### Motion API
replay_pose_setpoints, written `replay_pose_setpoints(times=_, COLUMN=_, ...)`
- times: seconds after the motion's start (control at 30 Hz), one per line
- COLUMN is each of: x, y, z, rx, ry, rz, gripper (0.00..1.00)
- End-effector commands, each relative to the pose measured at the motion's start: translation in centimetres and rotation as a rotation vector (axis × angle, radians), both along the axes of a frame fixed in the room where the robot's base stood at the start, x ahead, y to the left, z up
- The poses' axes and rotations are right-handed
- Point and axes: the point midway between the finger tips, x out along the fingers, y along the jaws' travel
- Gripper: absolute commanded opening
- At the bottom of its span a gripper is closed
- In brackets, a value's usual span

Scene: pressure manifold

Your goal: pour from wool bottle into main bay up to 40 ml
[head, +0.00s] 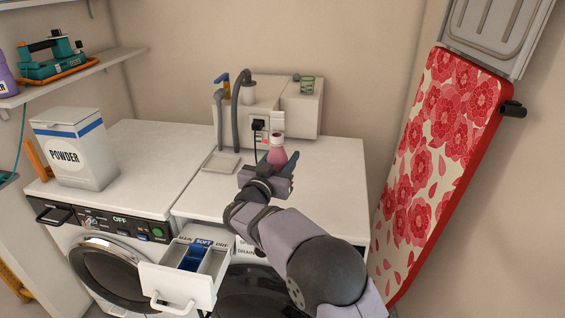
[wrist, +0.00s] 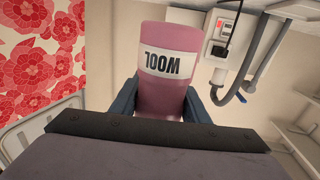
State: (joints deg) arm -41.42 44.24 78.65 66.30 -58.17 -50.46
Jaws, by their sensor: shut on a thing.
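The pink wool bottle (head: 278,154) is upright above the back of the right-hand white worktop. Whether its base touches the worktop I cannot tell. My gripper (head: 276,168) is shut around its body. In the wrist view the bottle (wrist: 163,98) sits between both fingers, and its WOOL label appears upside down. The dispenser drawer (head: 168,284) is pulled out at the front of the washer, lower left of my gripper. Its main bay (head: 174,256) is the left compartment, beside the blue soft insert (head: 192,258) and the pre bay (head: 212,263). Any liquid level is not visible.
A white powder box (head: 75,150) stands on the left worktop. Behind the bottle are a white wall unit (head: 300,108), grey hoses (head: 236,100) and a shallow tray (head: 222,164). A floral ironing board (head: 435,165) leans at the right. The right worktop's front is mostly clear.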

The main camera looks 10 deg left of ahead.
Motion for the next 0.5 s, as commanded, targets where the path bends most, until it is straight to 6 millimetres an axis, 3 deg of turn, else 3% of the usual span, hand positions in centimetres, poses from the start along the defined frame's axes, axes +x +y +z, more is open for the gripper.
replay_pose_setpoints(times=0.5, x=-0.01, y=0.03, z=0.97, rx=0.002, ry=-0.002, rz=0.001, gripper=0.12)
